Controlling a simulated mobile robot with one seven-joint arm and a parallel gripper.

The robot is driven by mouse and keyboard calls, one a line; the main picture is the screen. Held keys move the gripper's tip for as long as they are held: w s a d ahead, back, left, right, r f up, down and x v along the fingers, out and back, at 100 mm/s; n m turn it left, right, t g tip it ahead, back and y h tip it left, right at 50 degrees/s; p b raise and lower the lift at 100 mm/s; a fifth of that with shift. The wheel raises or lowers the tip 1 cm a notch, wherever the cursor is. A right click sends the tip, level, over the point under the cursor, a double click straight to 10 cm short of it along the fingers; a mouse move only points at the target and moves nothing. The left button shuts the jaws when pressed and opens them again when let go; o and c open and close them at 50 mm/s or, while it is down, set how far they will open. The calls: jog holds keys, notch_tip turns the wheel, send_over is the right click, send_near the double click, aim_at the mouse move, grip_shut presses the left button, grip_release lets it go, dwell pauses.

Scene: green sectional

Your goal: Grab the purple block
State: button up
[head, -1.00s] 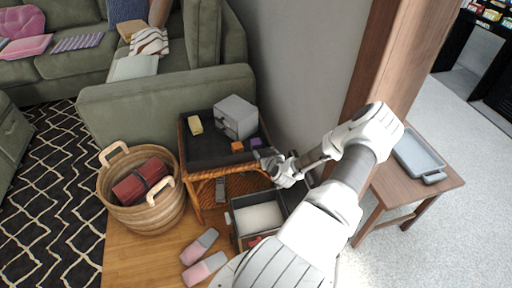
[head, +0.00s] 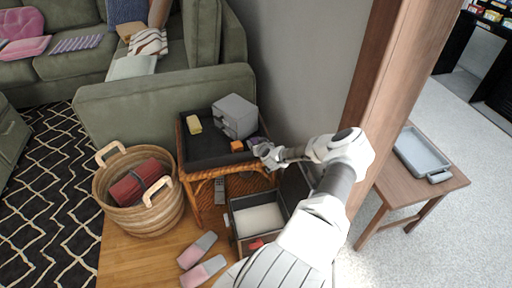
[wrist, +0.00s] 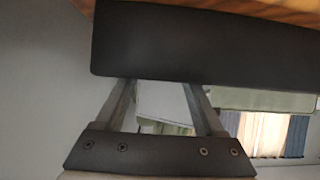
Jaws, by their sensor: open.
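The purple block (head: 254,142) sits at the right front of the dark-topped wicker side table (head: 205,157), just right of an orange block (head: 237,146). My gripper (head: 264,151) is at the table's right front edge, very close to the purple block and partly in front of it. The jaws are open, and the head view is too small to show whether they touch the block. In the wrist view my gripper's two fingers (wrist: 158,103) are spread apart, with a dark slab across their far ends. I cannot make out the purple block there.
A grey box (head: 236,115) and a yellow block (head: 194,125) also stand on the side table. An open drawer-like bin (head: 258,219) is below my arm. A wicker basket (head: 112,195) stands left, and a wooden post (head: 385,85) rises right.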

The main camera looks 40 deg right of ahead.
jog(key=shift+w+d+f, duration=0.15)
jog(key=shift+w, duration=0.15)
jog(key=shift+c, duration=0.2)
grip_shut()
jog(key=shift+r, duration=0.2)
